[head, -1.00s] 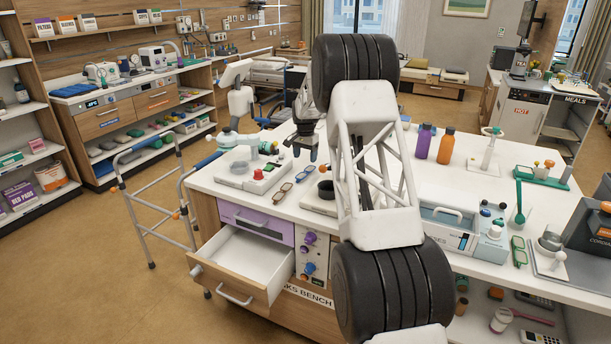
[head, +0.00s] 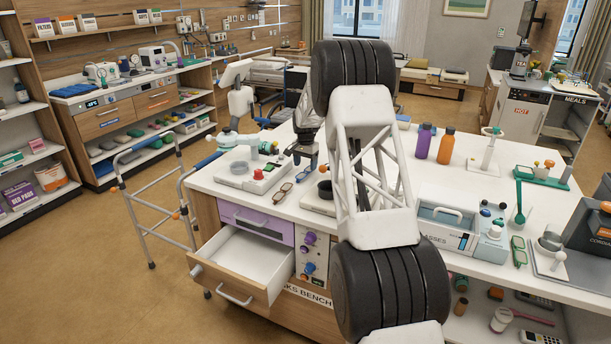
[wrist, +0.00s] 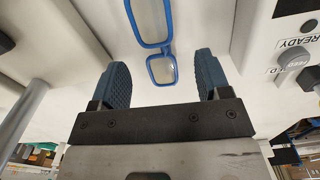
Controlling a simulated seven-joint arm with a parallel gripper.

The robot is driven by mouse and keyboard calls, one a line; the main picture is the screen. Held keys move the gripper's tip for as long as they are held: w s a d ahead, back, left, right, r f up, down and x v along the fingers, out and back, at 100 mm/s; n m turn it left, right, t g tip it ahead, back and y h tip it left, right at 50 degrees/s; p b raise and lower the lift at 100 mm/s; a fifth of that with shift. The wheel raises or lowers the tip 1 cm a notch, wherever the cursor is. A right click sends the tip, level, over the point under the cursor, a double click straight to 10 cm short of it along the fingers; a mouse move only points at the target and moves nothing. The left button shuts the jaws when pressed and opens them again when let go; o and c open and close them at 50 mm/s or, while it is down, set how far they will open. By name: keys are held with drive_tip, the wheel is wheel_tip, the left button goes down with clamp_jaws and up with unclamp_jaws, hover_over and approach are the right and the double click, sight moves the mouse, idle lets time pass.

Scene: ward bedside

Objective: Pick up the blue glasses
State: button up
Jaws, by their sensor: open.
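The blue glasses (wrist: 150,44) lie on the white bench top in the wrist view. Their near lens is between the fingers of my gripper (wrist: 162,64), and the far lens reaches past the fingertips towards the picture's top edge. Both fingers are spread apart, with a clear gap on each side of the frame. Nothing is held. In the head view my gripper (head: 303,155) points down just above the bench, left of my arm's large white link. The exact height of the fingertips over the glasses is hard to tell.
A second, brownish pair of glasses (head: 281,195) lies nearer the bench's front edge. A white device with a red knob (head: 257,175) stands to the left. The wrist view shows a white unit marked READY (wrist: 292,45) at the right. A drawer (head: 240,262) hangs open below.

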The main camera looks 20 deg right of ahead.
sight(306, 171)
drive_tip(key=shift+s+f, duration=0.1)
drive_tip(key=shift+f, duration=2)
drive_tip(key=c, duration=1)
drive_tip(key=shift+r, duration=0.1)
drive_tip(key=shift+r, duration=4.95)
